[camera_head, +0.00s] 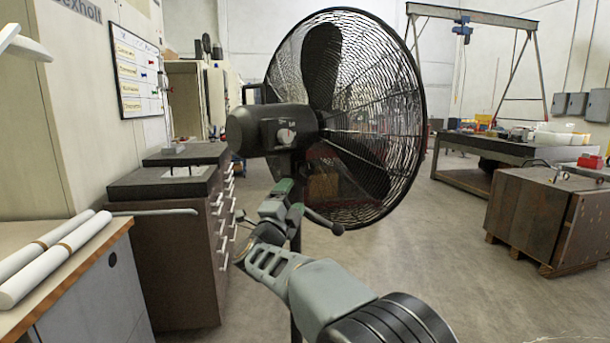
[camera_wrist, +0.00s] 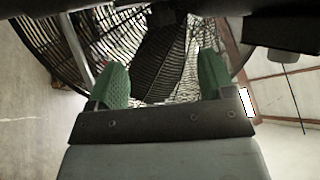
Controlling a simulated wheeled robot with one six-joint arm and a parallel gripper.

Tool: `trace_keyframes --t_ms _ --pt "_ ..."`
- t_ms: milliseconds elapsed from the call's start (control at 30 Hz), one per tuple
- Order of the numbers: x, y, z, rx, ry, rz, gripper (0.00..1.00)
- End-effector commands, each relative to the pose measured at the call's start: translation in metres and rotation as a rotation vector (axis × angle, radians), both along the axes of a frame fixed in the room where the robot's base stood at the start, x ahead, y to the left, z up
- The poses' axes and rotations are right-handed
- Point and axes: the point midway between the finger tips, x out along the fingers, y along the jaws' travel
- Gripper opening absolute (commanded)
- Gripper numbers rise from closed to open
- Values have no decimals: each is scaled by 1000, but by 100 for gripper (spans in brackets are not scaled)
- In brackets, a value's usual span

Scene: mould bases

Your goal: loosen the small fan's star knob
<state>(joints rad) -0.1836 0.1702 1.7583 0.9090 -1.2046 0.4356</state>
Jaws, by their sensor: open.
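A black fan (camera_head: 322,70) on a pole stands close in front of me, its round wire cage facing right. Its dark motor housing (camera_head: 265,130) carries a pale round dial on its side. My gripper (camera_head: 288,190) is just below the housing, beside the pole. In the wrist view my gripper (camera_wrist: 160,60) is open, its two green fingers apart with nothing held between them. The fan's cage (camera_wrist: 150,75) shows behind the fingers. A dark part (camera_wrist: 165,12) is cut off at the top. I cannot clearly pick out the star knob; my gripper may hide it.
Dark drawer cabinets (camera_head: 190,215) stand to the left, behind a wooden-topped bench (camera_head: 50,270) with white rolls. A brown crate (camera_head: 545,215) on a pallet stands at the right. The floor (camera_head: 440,240) between fan and crate is clear.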

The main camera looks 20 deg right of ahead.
Motion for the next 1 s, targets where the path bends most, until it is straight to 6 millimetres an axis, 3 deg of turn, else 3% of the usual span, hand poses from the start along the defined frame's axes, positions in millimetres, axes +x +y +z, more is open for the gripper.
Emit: trace_keyframes --t_ms 200,500,1000 --pt "29 -29 19 0 -1 -3 76" --pt "56 -54 36 -1 -1 -1 76" --pt "65 -62 40 -1 -1 0 76"
